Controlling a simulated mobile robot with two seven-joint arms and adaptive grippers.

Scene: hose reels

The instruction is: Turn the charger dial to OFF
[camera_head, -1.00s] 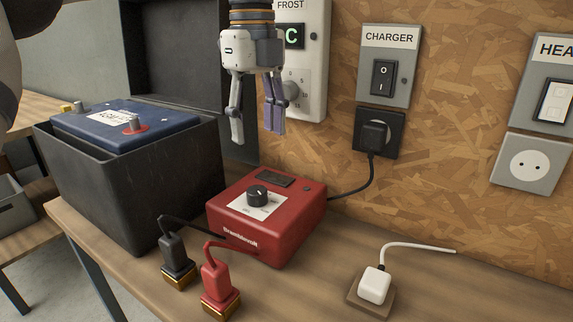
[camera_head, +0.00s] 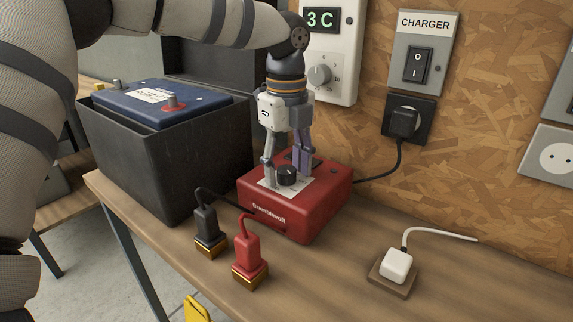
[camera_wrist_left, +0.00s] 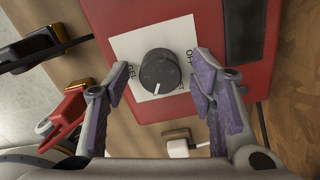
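The red charger box (camera_head: 318,205) sits on the wooden bench, with a black round dial (camera_head: 287,176) on its white top label. In the left wrist view the dial (camera_wrist_left: 160,72) has a white pointer line toward the picture's bottom, away from the OFF label (camera_wrist_left: 190,58) at right. My left gripper (camera_head: 286,170) points down at the charger. Its purple-padded fingers (camera_wrist_left: 160,88) are open, one on each side of the dial, with visible gaps between pads and dial. My right gripper is not in view.
A black battery box (camera_head: 185,165) stands left of the charger. Black (camera_head: 207,228) and red (camera_head: 249,262) clamps stand in front. A white plug (camera_head: 397,264) rests at right. A black cable runs to the wall socket (camera_head: 407,122) under the CHARGER switch (camera_head: 418,64).

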